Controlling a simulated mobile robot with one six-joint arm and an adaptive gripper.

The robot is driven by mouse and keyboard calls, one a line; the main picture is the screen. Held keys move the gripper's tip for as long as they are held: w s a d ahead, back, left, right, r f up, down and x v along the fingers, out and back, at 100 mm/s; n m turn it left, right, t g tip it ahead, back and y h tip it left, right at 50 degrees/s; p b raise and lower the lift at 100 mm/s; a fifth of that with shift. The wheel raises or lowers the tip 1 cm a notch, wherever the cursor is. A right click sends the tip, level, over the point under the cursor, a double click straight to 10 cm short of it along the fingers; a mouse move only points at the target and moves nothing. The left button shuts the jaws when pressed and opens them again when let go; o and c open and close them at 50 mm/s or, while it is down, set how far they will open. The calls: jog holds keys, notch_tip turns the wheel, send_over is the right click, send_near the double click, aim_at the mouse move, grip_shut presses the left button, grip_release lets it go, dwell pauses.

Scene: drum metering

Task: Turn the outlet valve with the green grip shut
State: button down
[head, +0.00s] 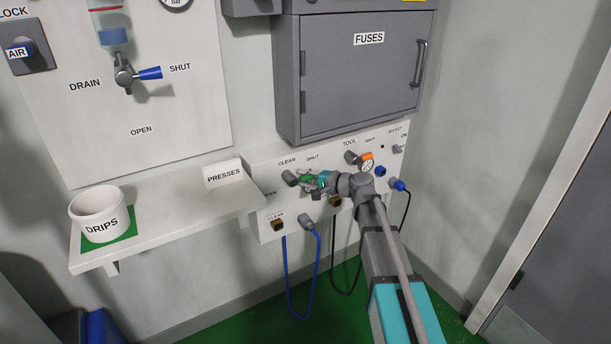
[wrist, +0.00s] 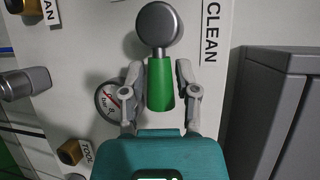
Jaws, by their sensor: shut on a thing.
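The outlet valve's round grey hub (head: 290,178) is on the white wall panel below the fuse box, under the word CLEAN. Its green grip (head: 306,179) points right from the hub, below the word SHUT; OPEN stands to the left. In the wrist view the green grip (wrist: 160,85) hangs below the hub (wrist: 157,25), between the two grey fingers. My gripper (head: 314,181) reaches it from the right and is shut on it; the fingers also show in the wrist view (wrist: 160,92). The arm partly hides the panel.
A TOOL valve with an orange grip (head: 366,156) and a gauge (head: 366,167) sit close right of my gripper. The grey FUSES box (head: 350,80) overhangs the panel. A shelf with the DRIPS cup (head: 100,213) is left. Blue and black hoses hang below.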

jog(key=shift+c, duration=1.8)
grip_release()
jog(key=shift+f+b, duration=0.15)
jog(key=shift+b, duration=0.2)
